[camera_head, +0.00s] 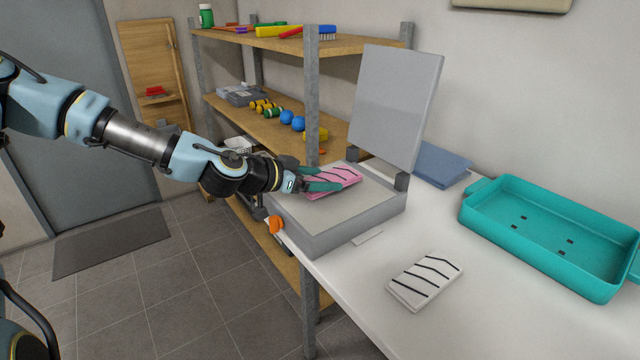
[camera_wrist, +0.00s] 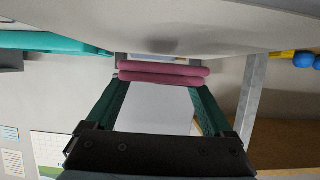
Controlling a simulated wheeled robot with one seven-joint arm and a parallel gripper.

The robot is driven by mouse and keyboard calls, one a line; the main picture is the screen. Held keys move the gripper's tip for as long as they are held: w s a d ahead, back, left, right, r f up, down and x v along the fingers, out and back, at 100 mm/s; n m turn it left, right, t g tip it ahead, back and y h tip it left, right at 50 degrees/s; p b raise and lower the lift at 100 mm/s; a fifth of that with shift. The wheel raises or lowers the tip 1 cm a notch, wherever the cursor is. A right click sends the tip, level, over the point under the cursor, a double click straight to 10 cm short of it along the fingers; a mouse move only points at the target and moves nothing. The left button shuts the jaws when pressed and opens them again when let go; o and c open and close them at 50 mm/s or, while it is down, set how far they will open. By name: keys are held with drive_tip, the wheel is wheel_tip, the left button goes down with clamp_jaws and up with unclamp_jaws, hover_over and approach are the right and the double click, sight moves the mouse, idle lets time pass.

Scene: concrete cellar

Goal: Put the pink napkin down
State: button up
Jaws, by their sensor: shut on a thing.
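The pink napkin (camera_head: 338,179), folded with dark stripes, is in my gripper (camera_head: 322,179) above the grey box-like appliance (camera_head: 340,222). In the wrist view, the napkin (camera_wrist: 163,77) shows as two pink folded layers between the green fingertips (camera_wrist: 160,84). My gripper is shut on it. The appliance has a flat pale top and a raised grey lid (camera_head: 397,105). In the head view the napkin looks very close to the top; I cannot tell whether it touches.
A white striped napkin (camera_head: 425,281) lies on the white table (camera_head: 375,315). A teal tray (camera_head: 545,250) stands at right, and a folded blue cloth (camera_head: 442,165) lies behind the appliance. A shelf rack (camera_head: 312,100) stands behind. The table's front is clear around the white napkin.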

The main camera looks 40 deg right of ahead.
drive_tip(key=shift+f, duration=1.05)
drive_tip(key=o, duration=1.1)
drive_tip(key=shift+f, duration=0.1)
drive_tip(key=shift+a+r, duration=0.2)
drive_tip(key=shift+a, duration=0.1)
drive_tip(key=v, duration=0.7)
drive_tip(key=shift+a+r, duration=0.25)
drive_tip(key=shift+r, duration=0.25)
drive_tip(key=shift+p+v, duration=0.8)
drive_tip(key=shift+f+p+v, duration=0.2)
drive_tip(key=shift+p+v, duration=0.4)
drive_tip(key=shift+v, duration=0.4)
